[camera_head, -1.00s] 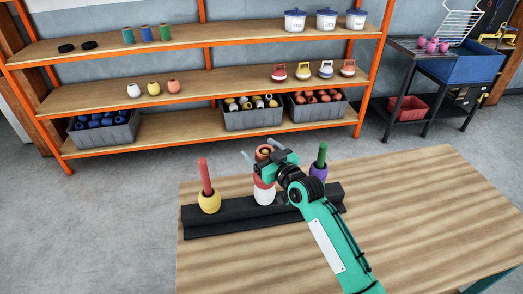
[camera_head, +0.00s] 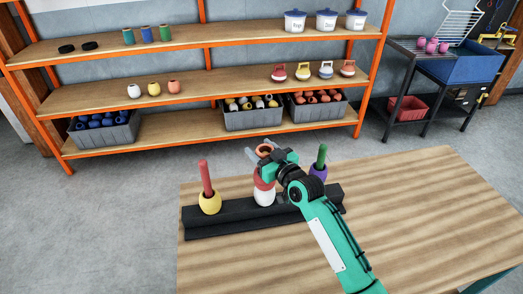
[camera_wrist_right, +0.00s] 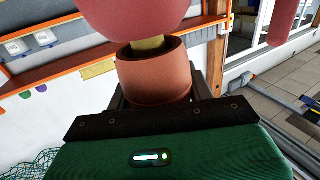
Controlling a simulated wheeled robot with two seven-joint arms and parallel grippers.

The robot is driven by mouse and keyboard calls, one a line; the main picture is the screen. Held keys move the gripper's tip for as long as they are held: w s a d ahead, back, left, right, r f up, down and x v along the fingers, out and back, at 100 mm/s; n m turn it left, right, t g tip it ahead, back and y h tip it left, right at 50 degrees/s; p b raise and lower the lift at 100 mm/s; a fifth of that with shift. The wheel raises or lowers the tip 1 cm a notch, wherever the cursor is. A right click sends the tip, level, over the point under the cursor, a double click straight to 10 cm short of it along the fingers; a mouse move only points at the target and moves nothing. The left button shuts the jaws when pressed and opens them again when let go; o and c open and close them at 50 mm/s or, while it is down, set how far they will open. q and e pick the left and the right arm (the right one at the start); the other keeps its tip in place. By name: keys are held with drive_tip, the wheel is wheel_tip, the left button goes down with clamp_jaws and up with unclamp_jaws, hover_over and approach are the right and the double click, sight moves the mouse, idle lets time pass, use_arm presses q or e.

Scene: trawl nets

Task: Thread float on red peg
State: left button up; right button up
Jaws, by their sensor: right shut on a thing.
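A black base (camera_head: 232,222) carries three pegs. The red peg (camera_head: 205,177) at the left passes through a yellow float (camera_head: 210,202). The middle peg bears a white float (camera_head: 264,197) with a red float (camera_head: 264,183) above it. My right gripper (camera_head: 265,156) is shut on a terracotta float (camera_head: 264,149) above these. In the right wrist view, the yellow middle peg (camera_wrist_right: 147,44) still runs into this float (camera_wrist_right: 155,77), with the red float (camera_wrist_right: 135,14) beyond. The red peg also shows there (camera_wrist_right: 283,20). The green peg (camera_head: 322,153) carries a purple float (camera_head: 318,172).
The base stands on a wooden table (camera_head: 420,215), clear at the right and front. An orange-framed shelf (camera_head: 190,51) with jars, floats and grey crates stands behind. A blue sink (camera_head: 470,67) is at the far right.

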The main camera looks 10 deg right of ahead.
drive_tip(key=shift+r+p, duration=2.85)
drive_tip(key=shift+r, duration=0.65)
